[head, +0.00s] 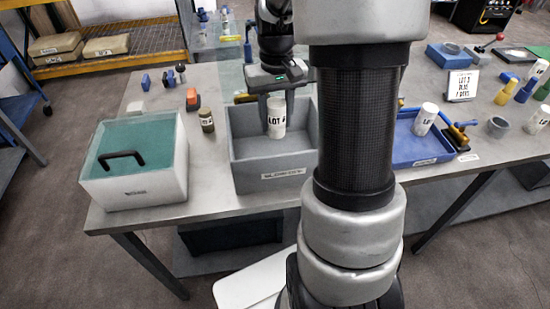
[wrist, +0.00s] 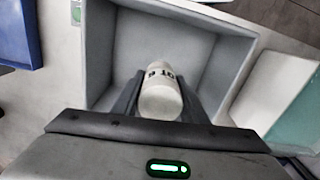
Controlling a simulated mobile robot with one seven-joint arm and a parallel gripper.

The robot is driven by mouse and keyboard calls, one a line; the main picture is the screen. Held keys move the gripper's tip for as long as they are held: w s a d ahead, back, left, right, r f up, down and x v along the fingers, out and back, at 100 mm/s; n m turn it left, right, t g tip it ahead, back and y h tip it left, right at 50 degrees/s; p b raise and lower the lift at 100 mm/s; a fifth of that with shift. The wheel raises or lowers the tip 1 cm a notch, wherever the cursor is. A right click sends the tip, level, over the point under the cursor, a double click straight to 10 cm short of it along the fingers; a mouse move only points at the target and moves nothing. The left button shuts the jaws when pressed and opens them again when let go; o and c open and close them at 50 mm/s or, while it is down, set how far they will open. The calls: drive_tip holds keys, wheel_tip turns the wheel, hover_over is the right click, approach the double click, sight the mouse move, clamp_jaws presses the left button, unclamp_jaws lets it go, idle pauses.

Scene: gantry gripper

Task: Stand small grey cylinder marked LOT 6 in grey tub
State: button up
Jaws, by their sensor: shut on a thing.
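The small light-grey cylinder marked LOT 6 (head: 276,118) is upright in my gripper (head: 276,100), over the grey tub (head: 265,181). In the wrist view the cylinder (wrist: 160,92) sits between the two fingers of my gripper (wrist: 158,98), which are shut on it. The tub (wrist: 100,55) lies around and beyond it in that view, and its visible floor is bare. I cannot tell whether the cylinder's base touches the tub floor. My arm hides part of the tub's right side in the head view.
A white box with a teal top and black handle (head: 135,180) stands left of the tub. A blue tray (head: 410,150) with a white cylinder (head: 425,119) is at the right.

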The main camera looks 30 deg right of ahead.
wheel_tip(320, 180, down, 10)
drive_tip(key=shift+r, duration=0.25)
drive_tip(key=shift+f+b, duration=0.1)
drive_tip(key=shift+b, duration=0.2)
drive_tip(key=shift+f, duration=0.15)
drive_tip(key=o, duration=1.4)
